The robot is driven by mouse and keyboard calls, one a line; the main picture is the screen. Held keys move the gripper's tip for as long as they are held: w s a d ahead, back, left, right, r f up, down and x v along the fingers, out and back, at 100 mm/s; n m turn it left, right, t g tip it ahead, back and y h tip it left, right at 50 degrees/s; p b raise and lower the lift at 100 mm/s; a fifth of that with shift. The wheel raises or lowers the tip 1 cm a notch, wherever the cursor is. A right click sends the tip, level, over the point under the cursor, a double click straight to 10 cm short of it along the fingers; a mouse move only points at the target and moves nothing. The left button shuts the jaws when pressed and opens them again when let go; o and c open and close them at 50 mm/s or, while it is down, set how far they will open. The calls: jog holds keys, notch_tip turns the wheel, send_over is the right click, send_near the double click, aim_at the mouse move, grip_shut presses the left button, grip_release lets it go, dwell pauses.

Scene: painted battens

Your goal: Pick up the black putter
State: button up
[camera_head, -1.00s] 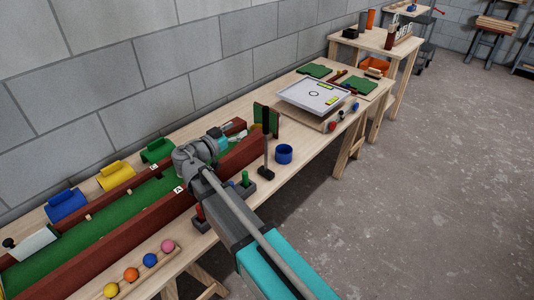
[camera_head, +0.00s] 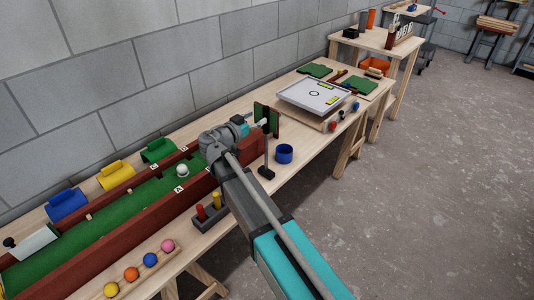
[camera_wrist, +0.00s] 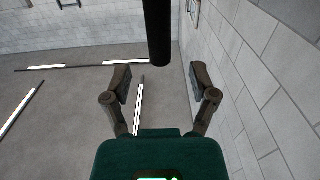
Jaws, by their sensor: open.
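The black putter (camera_head: 267,150) stands upright near the front edge of the long bench, its dark foot on the bench top. In the wrist view a black round bar (camera_wrist: 158,32), which looks like its grip, comes down from the top edge and ends about between my fingertips. My gripper (camera_wrist: 161,82) is open, with one finger on each side of the bar and a clear gap to both. I cannot tell how deep the bar lies between the fingers. In the head view my gripper (camera_head: 250,126) is beside the putter's upper part, partly hidden by my wrist.
A green putting lane (camera_head: 130,210) with red-brown side walls runs along the bench, with a white ball (camera_head: 183,170) on it. A blue cup (camera_head: 284,154) stands just right of the putter. A peg stand (camera_head: 210,213) is in front of the lane. A grey block wall rises behind.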

aim_at(264, 113)
jog(key=shift+w+d, duration=0.1)
jog(key=shift+x, duration=2.5)
grip_shut()
